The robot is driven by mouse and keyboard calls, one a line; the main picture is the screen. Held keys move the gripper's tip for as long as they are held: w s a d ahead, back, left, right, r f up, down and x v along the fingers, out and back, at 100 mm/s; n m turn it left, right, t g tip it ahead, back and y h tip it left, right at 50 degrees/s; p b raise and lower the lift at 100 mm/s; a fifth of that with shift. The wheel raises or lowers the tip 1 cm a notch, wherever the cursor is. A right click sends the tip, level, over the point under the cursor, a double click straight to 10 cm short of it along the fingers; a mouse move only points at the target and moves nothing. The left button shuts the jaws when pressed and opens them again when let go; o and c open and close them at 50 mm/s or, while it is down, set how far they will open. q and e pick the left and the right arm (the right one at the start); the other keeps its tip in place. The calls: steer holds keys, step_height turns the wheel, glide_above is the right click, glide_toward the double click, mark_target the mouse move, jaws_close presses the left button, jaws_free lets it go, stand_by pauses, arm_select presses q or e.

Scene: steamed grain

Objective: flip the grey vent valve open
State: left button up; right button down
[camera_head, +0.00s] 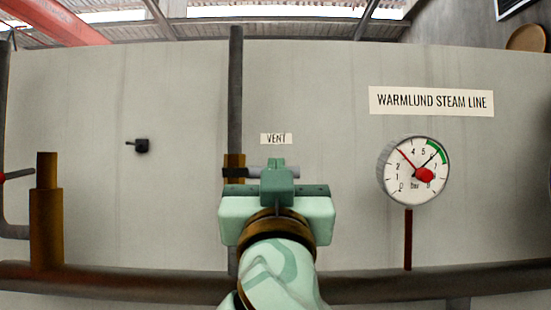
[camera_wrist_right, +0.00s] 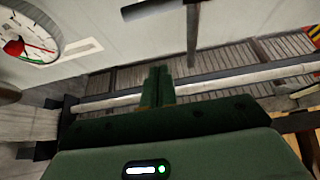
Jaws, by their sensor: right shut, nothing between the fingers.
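The grey vent valve lever (camera_head: 254,172) lies level in the head view, pointing right from a brass valve body (camera_head: 236,163) on the upright pipe, below the VENT label (camera_head: 276,139). My right gripper (camera_head: 279,168) is in front of it and hides the middle of the lever. The lever's tip shows just to the right of the fingers. In the right wrist view, the lever (camera_wrist_right: 155,9) crosses the top edge. My right gripper (camera_wrist_right: 158,70) is shut and empty there, with a visible gap between fingertips and lever. My left gripper is not in view.
A round pressure gauge (camera_head: 415,172) stands at right under the WARMLUND STEAM LINE sign (camera_head: 431,101). A dark pipe (camera_head: 420,282) runs along the bottom. A brass pipe (camera_head: 46,215) and a red handle (camera_head: 18,174) are at left. A small black fitting (camera_head: 142,146) sits on the wall.

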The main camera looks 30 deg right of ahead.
steer(key=shift+w+f, duration=0.1)
steer(key=shift+w, duration=0.15)
steer(key=p+x, duration=0.6)
steer(key=x, duration=0.4)
steer(key=shift+w+d+f+p, duration=0.1)
steer(key=shift+w+f+p, duration=0.1)
steer(key=shift+f, duration=0.8)
steer(key=shift+w+d+f+p, duration=0.1)
steer(key=shift+d+f+p, duration=0.1)
steer(key=shift+f, duration=0.85)
steer(key=shift+a, duration=0.1)
